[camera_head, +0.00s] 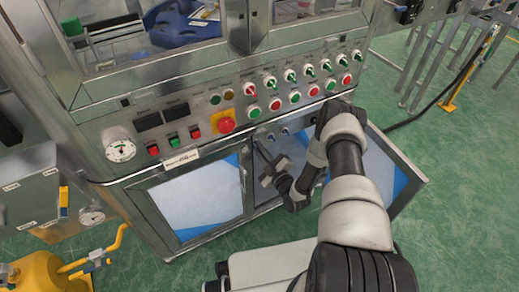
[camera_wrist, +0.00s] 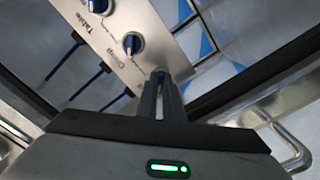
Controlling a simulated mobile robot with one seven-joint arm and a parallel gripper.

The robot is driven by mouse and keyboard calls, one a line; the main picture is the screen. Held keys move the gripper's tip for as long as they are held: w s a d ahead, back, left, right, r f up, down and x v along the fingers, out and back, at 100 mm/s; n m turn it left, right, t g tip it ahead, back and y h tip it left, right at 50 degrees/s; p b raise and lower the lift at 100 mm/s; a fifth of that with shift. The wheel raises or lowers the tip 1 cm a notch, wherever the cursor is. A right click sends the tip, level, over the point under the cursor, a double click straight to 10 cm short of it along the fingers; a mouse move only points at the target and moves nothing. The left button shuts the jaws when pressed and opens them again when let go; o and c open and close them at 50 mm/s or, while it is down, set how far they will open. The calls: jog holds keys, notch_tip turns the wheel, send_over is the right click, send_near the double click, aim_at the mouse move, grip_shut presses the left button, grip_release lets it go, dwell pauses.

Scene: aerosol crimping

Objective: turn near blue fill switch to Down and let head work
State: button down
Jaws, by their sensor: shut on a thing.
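In the wrist view a steel panel (camera_wrist: 150,22) carries two blue-handled switches, one (camera_wrist: 131,42) beside the word Crimp and one (camera_wrist: 98,5) beside the word Table. My gripper (camera_wrist: 161,75) has its fingers together at the panel's near end, shut on a switch that they almost wholly hide. Its label and pointing direction cannot be read.
The main control panel (camera_head: 240,112) above holds several green and red buttons and a red emergency stop (camera_head: 226,124). Cabinet doors (camera_head: 190,197) flank the recess; the right door (camera_head: 408,175) stands open behind my arm.

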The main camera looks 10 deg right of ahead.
jog(key=shift+m, duration=0.3)
jog(key=shift+f+m, duration=0.1)
jog(key=shift+m, duration=8.5)
jog(key=shift+s, duration=0.1)
jog(key=c, duration=1.9)
grip_release()
